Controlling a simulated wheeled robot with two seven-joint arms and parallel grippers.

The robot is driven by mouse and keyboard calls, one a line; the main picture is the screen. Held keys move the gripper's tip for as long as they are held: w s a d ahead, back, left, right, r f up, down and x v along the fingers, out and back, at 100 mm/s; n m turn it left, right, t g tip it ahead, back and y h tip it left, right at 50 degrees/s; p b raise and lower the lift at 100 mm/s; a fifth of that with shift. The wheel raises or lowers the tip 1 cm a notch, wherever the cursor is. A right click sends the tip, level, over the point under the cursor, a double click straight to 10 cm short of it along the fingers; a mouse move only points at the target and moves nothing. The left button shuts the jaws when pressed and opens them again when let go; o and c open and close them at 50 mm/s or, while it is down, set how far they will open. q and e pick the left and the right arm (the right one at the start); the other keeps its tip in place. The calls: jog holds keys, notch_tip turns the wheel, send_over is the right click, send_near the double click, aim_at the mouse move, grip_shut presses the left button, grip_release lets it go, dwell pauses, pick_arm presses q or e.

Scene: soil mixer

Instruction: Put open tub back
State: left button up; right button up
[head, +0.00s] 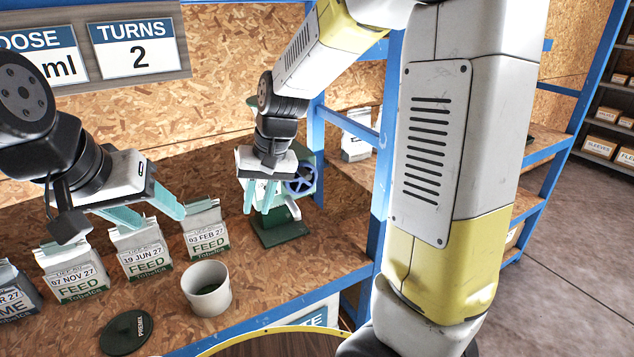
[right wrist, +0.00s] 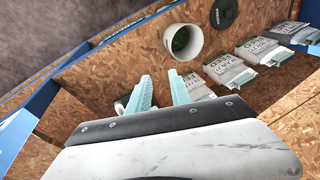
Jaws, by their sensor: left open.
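The open tub (head: 212,302) is white and round and stands upright on the bench near its front edge, with dark green material inside. It also shows in the right wrist view (right wrist: 194,44). A dark green lid (head: 127,333) lies flat to its left. My left gripper (head: 150,212) is open and empty, above and left of the tub over the feed bags. My right gripper (head: 262,197) has its fingers apart, pointing down in front of the green mixer (head: 280,232), behind and right of the tub. Its fingers show apart and empty in the right wrist view (right wrist: 170,92).
Several feed bags (head: 140,252) stand in a row left of the tub. The mixer has a blue handwheel (head: 298,183). A blue shelf post (head: 388,140) rises at the right. Signs (head: 139,47) hang on the back board. Bare bench lies between tub and mixer.

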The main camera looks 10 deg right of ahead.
jog(key=s+d+r+t+h, duration=0.1)
jog(key=s+d+r+t, duration=0.3)
jog(key=s+d+r, duration=0.6)
jog(key=s+d, duration=0.2)
jog(key=s, duration=0.2)
jog(key=shift+s+d+r, duration=0.15)
jog(key=shift+s+d, duration=0.05)
jog(key=shift+d, duration=0.15)
dwell(0.4)
